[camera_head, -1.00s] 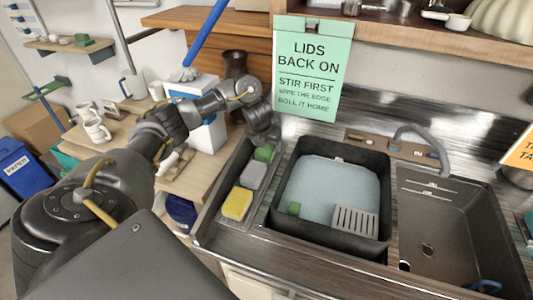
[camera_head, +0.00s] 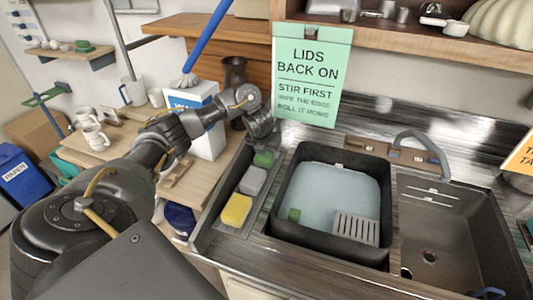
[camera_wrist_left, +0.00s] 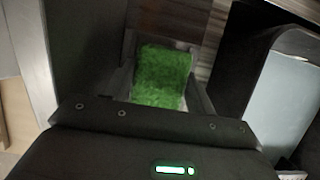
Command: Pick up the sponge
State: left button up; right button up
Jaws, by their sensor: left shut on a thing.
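A green sponge (camera_head: 263,160) is at the far end of the narrow dark tray (camera_head: 211,226) left of the wash tub. My left gripper (camera_head: 264,146) reaches down over it from the back. In the left wrist view the green, rough-topped sponge (camera_wrist_left: 162,76) sits between the two fingers of the left gripper (camera_wrist_left: 160,92), which are shut on it. I cannot tell whether it is clear of the tray floor. A grey sponge (camera_head: 253,181) and a yellow sponge (camera_head: 236,210) lie in line nearer to me. My right gripper is out of view.
A steel sink (camera_head: 440,230) is at right. A white box (camera_head: 207,135) and a dark vase (camera_head: 235,72) stand close to my left arm.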

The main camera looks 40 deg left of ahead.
pick_arm(q)
notch_tip(320, 180, up, 4)
jog(key=shift+s+d+r+p, duration=0.1)
jog(key=shift+d+p, duration=0.05)
jog(key=shift+p, duration=0.85)
jog(key=s+d+r+p, duration=0.1)
jog(key=s+r+p, duration=0.1)
jog(key=r, duration=0.1)
jog(key=s+d+r+p, duration=0.1)
jog(key=r, duration=0.1)
jog(key=shift+d, duration=0.35)
jog(key=s+d+r+p, duration=0.1)
jog(key=s+d+r, duration=0.2)
jog(key=s+d, duration=0.3)
jog(key=shift+s+d+r+p, duration=0.25)
jog(key=shift+s+p, duration=0.15)
jog(key=shift+s, duration=0.25)
